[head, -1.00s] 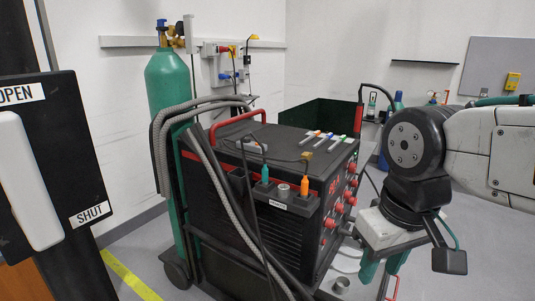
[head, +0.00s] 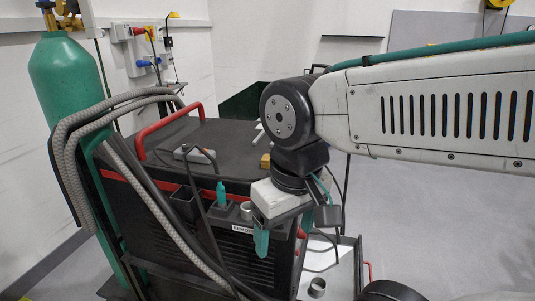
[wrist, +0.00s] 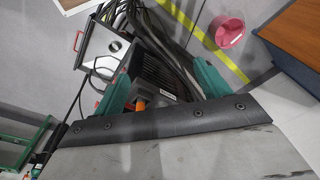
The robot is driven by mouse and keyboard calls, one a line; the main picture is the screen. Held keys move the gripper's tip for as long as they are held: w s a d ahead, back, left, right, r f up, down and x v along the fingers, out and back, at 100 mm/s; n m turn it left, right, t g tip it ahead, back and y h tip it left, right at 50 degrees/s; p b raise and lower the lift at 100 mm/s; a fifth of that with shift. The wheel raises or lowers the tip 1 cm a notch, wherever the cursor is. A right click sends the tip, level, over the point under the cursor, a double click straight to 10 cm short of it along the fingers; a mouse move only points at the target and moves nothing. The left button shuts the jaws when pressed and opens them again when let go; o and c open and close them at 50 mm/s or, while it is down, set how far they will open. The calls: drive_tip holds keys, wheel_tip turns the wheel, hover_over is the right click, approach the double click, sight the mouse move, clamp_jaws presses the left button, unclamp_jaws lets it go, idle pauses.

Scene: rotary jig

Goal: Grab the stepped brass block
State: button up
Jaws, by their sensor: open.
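A small brass-coloured block (head: 265,160) sits on the dark top of the machine cart, just left of and behind my wrist in the head view. It is partly covered, so its steps cannot be made out. My gripper (head: 285,234) points down in front of the cart's front edge, its two teal fingers apart. In the wrist view my gripper (wrist: 160,86) is open, with an orange plug (wrist: 139,104) showing near the left finger. I cannot make out the brass block in the wrist view.
The black cart (head: 235,262) has a red handle (head: 140,140), a teal plug (head: 221,193) and a metal cup (head: 246,210). Thick grey hoses and a green gas cylinder (head: 66,75) stand left. Another metal cup (head: 317,287) is low on the right. Floor right is open.

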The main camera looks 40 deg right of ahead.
drive_tip(key=w+a+m, duration=0.1)
drive_tip(key=a, duration=0.1)
drive_tip(key=m+t+y, duration=0.9)
drive_tip(key=m, duration=1.7)
approach(271, 159)
drive_tip(key=shift+w+a+f, duration=0.2)
drive_tip(key=shift+w+a, duration=0.05)
drive_tip(key=shift+w, duration=0.2)
drive_tip(key=x, duration=0.7)
drive_tip(key=shift+w+a+f, duration=0.15)
drive_tip(key=shift+w, duration=0.1)
drive_tip(key=c, duration=1.2)
